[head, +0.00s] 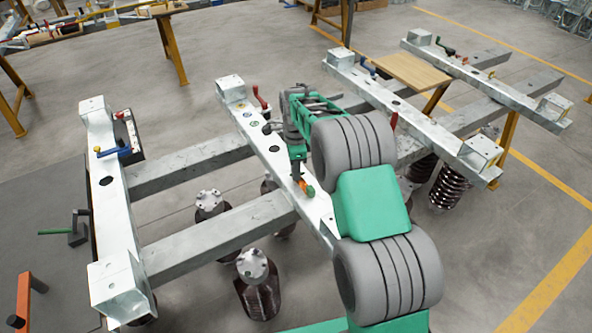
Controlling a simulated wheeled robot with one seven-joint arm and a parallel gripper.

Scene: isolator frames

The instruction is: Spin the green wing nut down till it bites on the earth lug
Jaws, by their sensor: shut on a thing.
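My gripper (297,177) points down onto the long pale steel beam (265,148) of the middle frame. It is shut at the beam's top face, right of centre. A small orange and green piece (308,188) shows just beside the fingertips; its green end is the only part there that could be the green wing nut. The fingers hide most of what they hold. The earth lug and the stud under the nut cannot be made out, so I cannot tell whether nut and lug touch.
A red lever (261,98) stands on the same beam, left of my gripper. A blue and yellow handle (113,152) is on the left beam. Ribbed insulators (258,285) stand below the frame. Open grey floor (510,215) lies to the right.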

